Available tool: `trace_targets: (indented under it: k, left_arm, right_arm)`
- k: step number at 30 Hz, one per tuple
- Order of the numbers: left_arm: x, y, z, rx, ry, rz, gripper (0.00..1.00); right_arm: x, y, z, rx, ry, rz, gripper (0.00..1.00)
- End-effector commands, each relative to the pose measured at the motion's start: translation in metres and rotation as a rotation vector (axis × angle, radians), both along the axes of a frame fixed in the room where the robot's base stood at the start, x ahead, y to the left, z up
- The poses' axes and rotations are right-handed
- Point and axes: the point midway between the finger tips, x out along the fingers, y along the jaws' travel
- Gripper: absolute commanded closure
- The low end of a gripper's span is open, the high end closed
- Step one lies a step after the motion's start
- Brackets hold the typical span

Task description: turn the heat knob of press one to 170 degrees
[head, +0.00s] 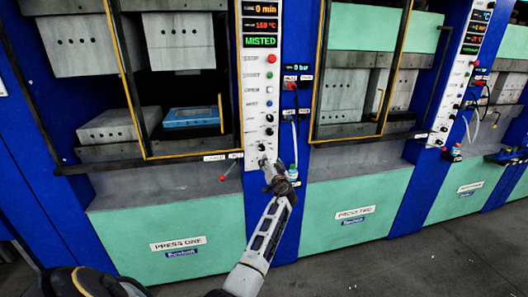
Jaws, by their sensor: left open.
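Press one (165,245) stands at the left, with a mint-green lower front and a "PRESS ONE" label. Its white control panel (255,100) carries three displays: "0 min", a red temperature display (261,24) that seems to read 168 °C, and a green "MISTED". Black knobs (269,131) sit low on the panel; their labels are too small to read. My left gripper (266,164) is open at the panel's lower end, over the lowest knob, which it partly hides. I cannot tell whether it touches the knob. My right gripper is not in view.
A blue mould (192,117) lies inside press one behind a yellow-edged frame. A bottle-like fitting with a hose (292,172) is just right of my gripper. Press two (350,210) and further presses stand to the right.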

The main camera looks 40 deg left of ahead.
Motion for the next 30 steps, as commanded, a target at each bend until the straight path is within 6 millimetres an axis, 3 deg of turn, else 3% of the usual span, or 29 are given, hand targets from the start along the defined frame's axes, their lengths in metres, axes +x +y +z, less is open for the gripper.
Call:
trace_targets:
  k: [9,30]
  left_arm:
    - [-0.0035,0.0031,-0.0021,-0.092,-0.089,0.02,0.49]
    - [-0.0034,0.0004,-0.0015,-0.098,-0.095,0.021,0.49]
  right_arm:
    - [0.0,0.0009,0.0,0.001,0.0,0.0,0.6]
    - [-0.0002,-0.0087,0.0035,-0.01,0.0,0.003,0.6]
